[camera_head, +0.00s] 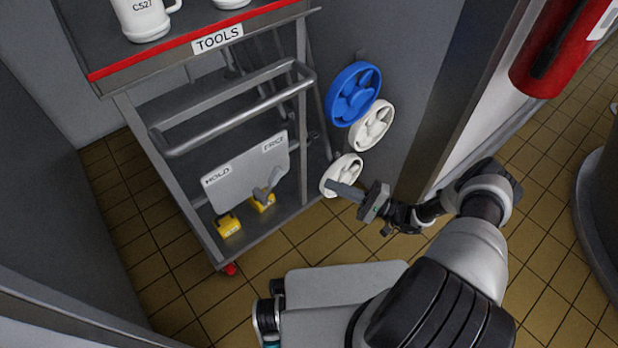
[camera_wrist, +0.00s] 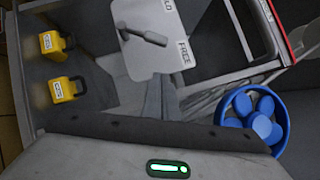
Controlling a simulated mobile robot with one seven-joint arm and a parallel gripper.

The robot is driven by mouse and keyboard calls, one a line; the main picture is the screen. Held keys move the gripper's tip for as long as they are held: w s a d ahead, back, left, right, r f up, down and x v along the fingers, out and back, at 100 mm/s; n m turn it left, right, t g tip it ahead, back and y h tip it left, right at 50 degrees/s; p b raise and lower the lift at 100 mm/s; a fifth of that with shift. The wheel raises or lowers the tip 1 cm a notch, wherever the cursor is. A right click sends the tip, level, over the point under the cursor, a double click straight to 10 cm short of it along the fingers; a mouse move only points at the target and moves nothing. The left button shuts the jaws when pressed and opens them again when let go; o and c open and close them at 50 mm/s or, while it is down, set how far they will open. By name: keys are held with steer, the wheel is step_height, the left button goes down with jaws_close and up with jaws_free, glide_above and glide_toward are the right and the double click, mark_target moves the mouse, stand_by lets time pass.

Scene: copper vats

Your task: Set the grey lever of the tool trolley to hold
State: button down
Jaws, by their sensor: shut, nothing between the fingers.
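The grey lever (camera_head: 268,185) sits on a light grey plate (camera_head: 235,178) low in the tool trolley (camera_head: 180,185). The plate reads HOLD at its left and FREE at its right. The lever's handle leans up and right, toward the FREE side. The lever (camera_wrist: 143,36) also shows in the wrist view, its thick end toward FREE. My gripper (camera_head: 335,186) is shut and empty, to the right of the lever and outside the trolley frame, clearly apart from the lever. In the wrist view its fingers (camera_wrist: 160,98) point toward the plate.
Yellow padlocks (camera_head: 229,226) stand on the lower shelf by the plate. A grey handle rail (camera_head: 235,117) crosses above. A blue handwheel (camera_head: 353,94) and white handwheels (camera_head: 371,125) are on the wall at right. A red extinguisher (camera_head: 560,45) hangs farther right.

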mark_target(271, 184)
steer(key=s+a+r+x, duration=0.1)
steer(key=s+x, duration=0.1)
steer(key=x, duration=1)
steer(key=shift+s+b, duration=0.2)
steer(key=shift+b, duration=0.15)
steer(key=shift+a+r, duration=0.1)
steer(key=shift+r, duration=0.05)
